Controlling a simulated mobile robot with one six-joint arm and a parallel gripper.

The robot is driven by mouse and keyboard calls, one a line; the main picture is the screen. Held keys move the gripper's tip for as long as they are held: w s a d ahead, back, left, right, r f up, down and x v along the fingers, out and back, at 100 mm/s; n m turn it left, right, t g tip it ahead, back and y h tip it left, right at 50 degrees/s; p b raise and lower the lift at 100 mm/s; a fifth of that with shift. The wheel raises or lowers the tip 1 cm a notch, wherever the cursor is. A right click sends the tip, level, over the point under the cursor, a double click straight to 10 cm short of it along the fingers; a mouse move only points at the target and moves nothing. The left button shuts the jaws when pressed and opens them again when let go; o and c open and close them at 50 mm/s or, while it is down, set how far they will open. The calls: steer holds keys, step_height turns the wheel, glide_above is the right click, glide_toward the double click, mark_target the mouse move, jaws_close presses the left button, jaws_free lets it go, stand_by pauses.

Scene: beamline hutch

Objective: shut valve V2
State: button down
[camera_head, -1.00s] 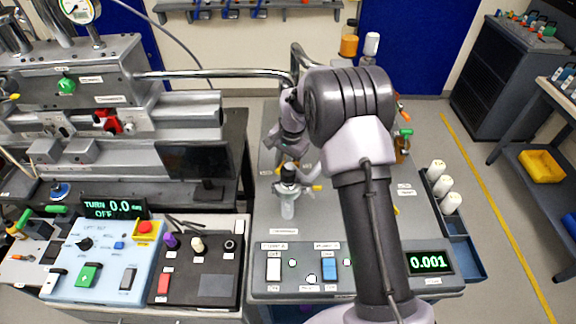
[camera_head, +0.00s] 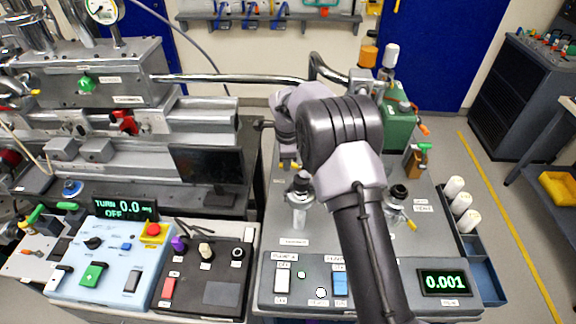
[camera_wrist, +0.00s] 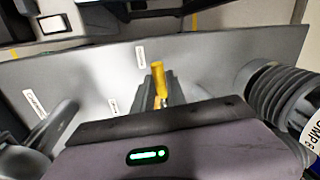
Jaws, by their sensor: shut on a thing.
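A yellow valve lever (camera_wrist: 157,78) stands upright in the middle of the wrist view. My gripper (camera_wrist: 160,88) is shut on it, with the dark fingers close on either side. I cannot read a V2 label, so I cannot tell from lettering which valve this is. In the head view, a silver valve body with a black top (camera_head: 300,188) stands on the grey bench, just below my wrist, with a bit of yellow behind it. A second valve with a yellow lever (camera_head: 409,222) stands to the right. My fingertips are hidden in the head view.
A grey ribbed pump body (camera_wrist: 275,92) is close on the right in the wrist view. A green box (camera_head: 398,122) and a bin of white rolls (camera_head: 463,202) stand to the right. A control panel (camera_head: 312,295) fills the front edge. A steel pipe (camera_head: 235,79) crosses behind.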

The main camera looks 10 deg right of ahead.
steer(key=shift+w+m, duration=0.4)
steer(key=shift+m, duration=0.3)
steer(key=c, duration=1.3)
jaws_free()
steer(key=shift+c, duration=0.2)
steer(key=s+r+p, duration=0.3)
steer(key=r+p, duration=0.1)
steer(key=r, duration=1.3)
steer(key=shift+s+a, duration=0.15)
steer(key=shift+a, duration=0.15)
